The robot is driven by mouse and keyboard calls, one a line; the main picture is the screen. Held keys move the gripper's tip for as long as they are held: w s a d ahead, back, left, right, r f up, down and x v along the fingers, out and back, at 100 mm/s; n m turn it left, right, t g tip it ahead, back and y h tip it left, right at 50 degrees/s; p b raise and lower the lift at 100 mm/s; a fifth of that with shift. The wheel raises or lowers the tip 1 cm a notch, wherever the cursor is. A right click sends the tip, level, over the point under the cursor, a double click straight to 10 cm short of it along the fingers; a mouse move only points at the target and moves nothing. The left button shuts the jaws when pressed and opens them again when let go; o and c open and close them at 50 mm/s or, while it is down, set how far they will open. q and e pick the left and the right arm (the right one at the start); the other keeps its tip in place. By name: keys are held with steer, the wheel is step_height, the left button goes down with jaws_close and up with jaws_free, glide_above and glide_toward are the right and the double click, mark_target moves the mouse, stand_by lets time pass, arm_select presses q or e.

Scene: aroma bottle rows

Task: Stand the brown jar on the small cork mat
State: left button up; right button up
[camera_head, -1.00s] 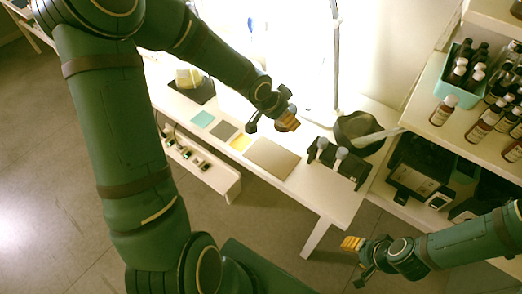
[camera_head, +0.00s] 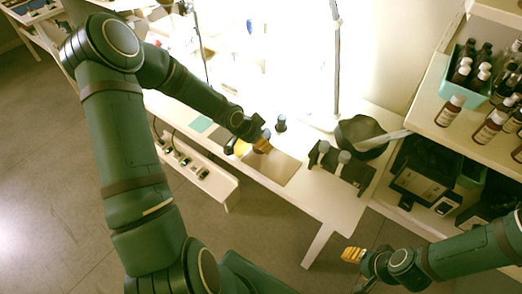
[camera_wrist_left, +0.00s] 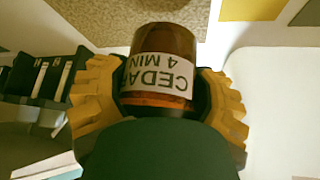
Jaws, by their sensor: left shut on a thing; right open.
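My left gripper (camera_head: 262,144) is shut on the brown jar (camera_wrist_left: 165,62), which has a white label reading CEDAR and 4 MIN. In the left wrist view the jar sits between the two yellow fingers (camera_wrist_left: 165,100). The speckled tan cork mat (camera_wrist_left: 105,18) lies beyond the jar; in the head view the mat (camera_head: 280,168) is just right of and below the gripper. I cannot tell how high the jar is above the table. In the head view the fingers mostly hide the jar. My right gripper (camera_head: 356,262) is open and empty, low at the right, away from the table.
A yellow mat (camera_wrist_left: 252,8), a grey mat and a teal mat (camera_head: 200,124) lie left of the cork mat. A dark capped item (camera_head: 281,124) stands behind it. A black rack (camera_head: 338,168) and a dark bowl (camera_head: 352,138) stand to the right. Shelf bottles (camera_head: 449,110) are further right.

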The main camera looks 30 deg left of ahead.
arm_select(q)
steer(key=shift+f+b, duration=0.7)
steer(key=shift+f, duration=1.3)
steer(key=shift+r, duration=0.1)
steer(key=o, duration=1.4)
steer(key=shift+c, duration=0.2)
